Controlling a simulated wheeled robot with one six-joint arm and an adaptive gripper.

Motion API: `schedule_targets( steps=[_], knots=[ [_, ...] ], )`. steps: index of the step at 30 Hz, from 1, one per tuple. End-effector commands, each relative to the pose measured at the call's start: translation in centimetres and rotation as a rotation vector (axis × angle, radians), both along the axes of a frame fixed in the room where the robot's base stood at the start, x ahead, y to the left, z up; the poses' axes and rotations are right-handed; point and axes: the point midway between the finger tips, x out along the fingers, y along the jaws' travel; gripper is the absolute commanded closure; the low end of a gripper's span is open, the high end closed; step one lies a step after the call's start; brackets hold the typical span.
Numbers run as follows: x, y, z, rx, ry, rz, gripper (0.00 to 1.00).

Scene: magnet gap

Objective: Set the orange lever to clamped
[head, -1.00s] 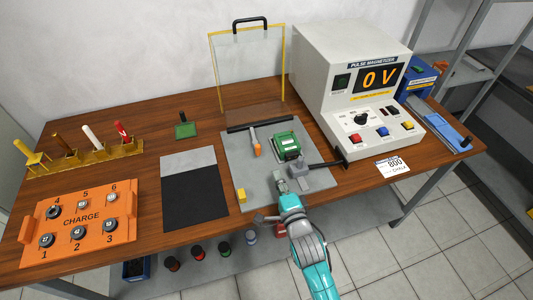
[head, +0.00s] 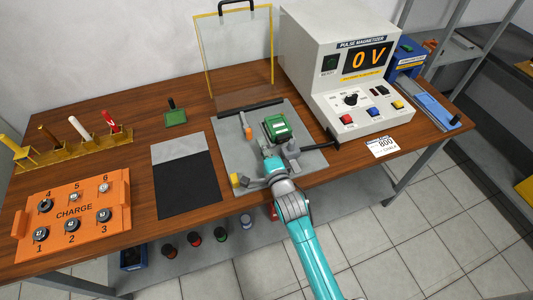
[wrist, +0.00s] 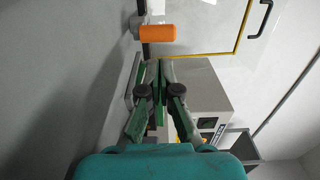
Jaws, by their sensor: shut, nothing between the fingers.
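The orange lever (head: 248,133) stands at the left of the green block on the grey plate (head: 226,157). In the wrist view its orange grip (wrist: 158,33) shows near the top, on a grey stub. My gripper (head: 269,161) is low over the front of the plate, in front of the green block and apart from the lever. In the wrist view my gripper (wrist: 160,66) has its fingers together and empty, with the grip beyond their tips. The lever's base and any clamp markings are too small to read.
The green block (head: 279,128) and a grey post (head: 291,149) stand close to my gripper. The clear yellow-framed guard (head: 233,52) stands behind. The magnetizer (head: 337,70) is at the right, reading 0 V.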

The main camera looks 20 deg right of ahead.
Motion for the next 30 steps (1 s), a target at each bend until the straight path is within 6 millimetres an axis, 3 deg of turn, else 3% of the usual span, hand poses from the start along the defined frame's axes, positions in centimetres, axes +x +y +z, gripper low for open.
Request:
schedule_targets(
  steps=[3, 9, 30],
  knots=[
    [1.6, 0.0, 0.0, -0.001, -0.001, 0.0, 1.0],
    [3.1, 0.0, 0.0, -0.001, 0.001, 0.0, 1.0],
    [3.3, 0.0, 0.0, -0.001, 0.001, 0.0, 1.0]
  ],
)
